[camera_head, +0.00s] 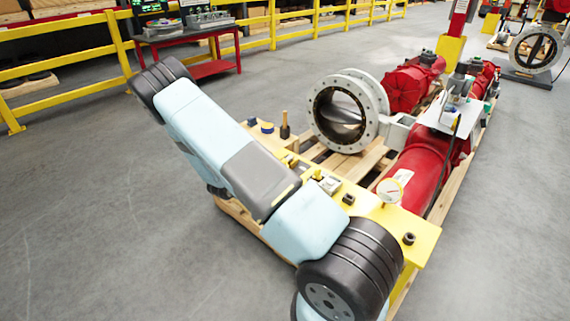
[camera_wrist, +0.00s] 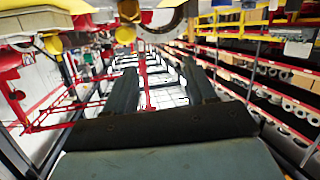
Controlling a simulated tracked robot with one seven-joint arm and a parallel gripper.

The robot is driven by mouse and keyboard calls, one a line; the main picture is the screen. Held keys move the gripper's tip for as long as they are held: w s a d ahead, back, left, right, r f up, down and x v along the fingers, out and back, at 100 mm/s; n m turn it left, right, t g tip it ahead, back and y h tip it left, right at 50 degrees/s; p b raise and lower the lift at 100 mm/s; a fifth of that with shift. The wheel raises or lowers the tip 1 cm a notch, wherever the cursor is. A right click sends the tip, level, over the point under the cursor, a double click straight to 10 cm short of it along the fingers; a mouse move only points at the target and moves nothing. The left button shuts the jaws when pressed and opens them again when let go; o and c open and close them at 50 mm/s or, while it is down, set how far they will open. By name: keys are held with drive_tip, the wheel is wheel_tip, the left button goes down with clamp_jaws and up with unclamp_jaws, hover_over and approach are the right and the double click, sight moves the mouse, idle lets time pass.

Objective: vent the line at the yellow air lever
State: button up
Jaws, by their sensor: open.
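My gripper (camera_wrist: 160,68) shows in the wrist view as two dark fingers spread well apart with nothing between them. In the head view I cannot make it out; my own arm crosses the middle of the picture. A yellow plate (camera_head: 424,236) on the pallet carries small fittings. A small yellow piece by a grey block (camera_head: 328,184) may be the air lever, but I cannot tell surely. Yellow parts (camera_wrist: 52,44) show at the wrist view's upper left, apart from the fingers; I cannot tell which is the lever.
A flanged valve (camera_head: 343,112) and a red actuator cylinder (camera_head: 425,170) lie on the wooden pallet behind the plate. Dark knobs (camera_head: 409,239) stick up from the plate. A yellow rail (camera_head: 120,45) and a red-shelved cart (camera_head: 190,45) stand behind. The grey floor at left is clear.

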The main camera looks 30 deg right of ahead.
sight(285, 161)
drive_tip(key=s+d+f+h, duration=0.2)
drive_tip(key=s+f+h, duration=0.1)
drive_tip(key=s+f, duration=0.15)
drive_tip(key=x, duration=1.4)
drive_tip(key=shift+w, duration=0.4)
drive_tip(key=shift+a, duration=0.1)
clamp_jaws()
